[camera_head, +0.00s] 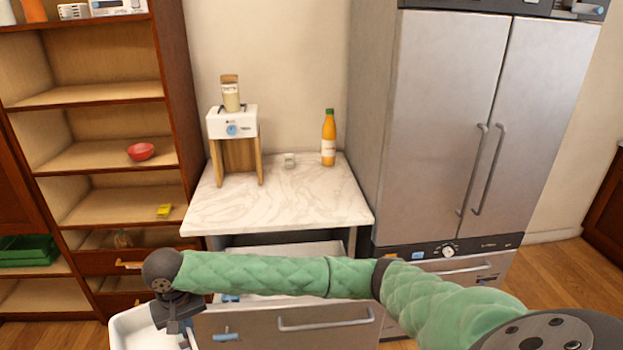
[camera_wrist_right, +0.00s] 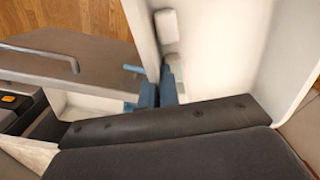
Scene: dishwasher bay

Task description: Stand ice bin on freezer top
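A white bin (camera_head: 128,333), which I take to be the ice bin, shows at the bottom left of the head view, cut off by the frame edge. Its pale walls fill much of the right wrist view (camera_wrist_right: 225,50). My right gripper (camera_head: 187,334) reaches down at its right side. In the wrist view its blue fingertips (camera_wrist_right: 159,88) are close together on either side of the bin's thin wall. My left gripper is out of view. A tall steel two-door cabinet (camera_head: 440,120) stands at the right; whether it is the freezer, I cannot tell.
A steel drawer front with a handle (camera_head: 285,328) stands low beside the bin. The marble-topped table (camera_head: 290,207) holds a white machine (camera_head: 232,122), an orange bottle (camera_head: 329,140) and a small pale item (camera_head: 289,160); its front is clear. A wooden shelf (camera_head: 90,96) stands left.

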